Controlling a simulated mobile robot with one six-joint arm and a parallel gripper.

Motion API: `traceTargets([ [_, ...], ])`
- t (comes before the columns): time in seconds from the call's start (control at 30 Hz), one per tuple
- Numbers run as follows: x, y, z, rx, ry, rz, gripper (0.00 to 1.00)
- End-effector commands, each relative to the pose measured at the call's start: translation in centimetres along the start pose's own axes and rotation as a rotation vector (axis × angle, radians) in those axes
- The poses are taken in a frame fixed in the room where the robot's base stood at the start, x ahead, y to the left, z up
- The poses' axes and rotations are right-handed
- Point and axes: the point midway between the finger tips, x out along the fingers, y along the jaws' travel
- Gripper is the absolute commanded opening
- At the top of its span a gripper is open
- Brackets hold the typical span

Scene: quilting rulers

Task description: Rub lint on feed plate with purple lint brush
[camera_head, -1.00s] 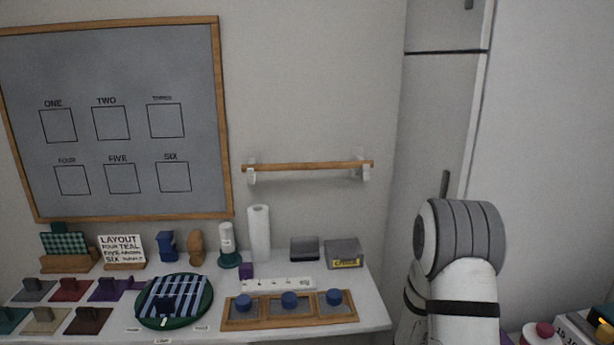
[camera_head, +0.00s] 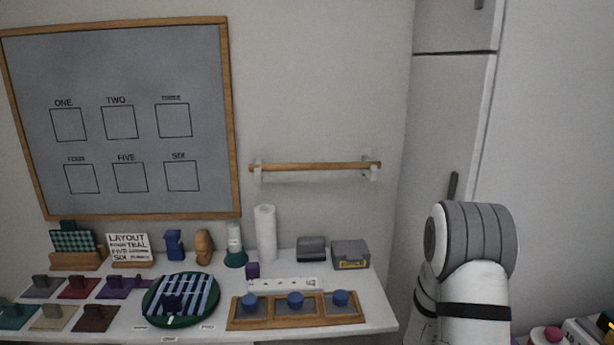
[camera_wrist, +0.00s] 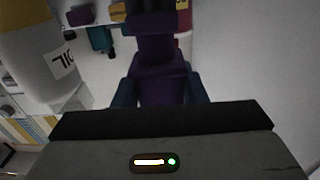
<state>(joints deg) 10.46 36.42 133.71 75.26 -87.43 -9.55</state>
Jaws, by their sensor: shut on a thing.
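The purple lint brush (camera_wrist: 160,75) is in the wrist view, upright in the picture between the two teal fingers of my gripper (camera_wrist: 160,92). The fingers are shut on it from both sides. Its far end runs into a dark part at the top of the picture, so its tip is hard to make out. I cannot pick out the feed plate or any lint in either view. In the head view my gripper is not in the picture; only my arm shows at the right.
In the wrist view a large pale bottle (camera_wrist: 38,60) marked "OIL" stands close at left, with a teal item (camera_wrist: 101,38) beyond it. In the head view a white table (camera_head: 380,308) holds a round green mat (camera_head: 151,312), blocks and boxes. More items lie at lower right, including a pink-topped one (camera_head: 552,334).

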Motion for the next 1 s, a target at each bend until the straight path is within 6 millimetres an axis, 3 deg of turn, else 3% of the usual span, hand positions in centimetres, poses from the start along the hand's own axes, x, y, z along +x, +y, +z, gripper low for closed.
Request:
traceTargets([
  [0.37, 0.0, 0.0, -0.4, 0.0, 0.0, 0.0, 0.11],
  [1.0, 0.0, 0.0, -5.5, 0.0, 0.0, 0.0, 0.11],
])
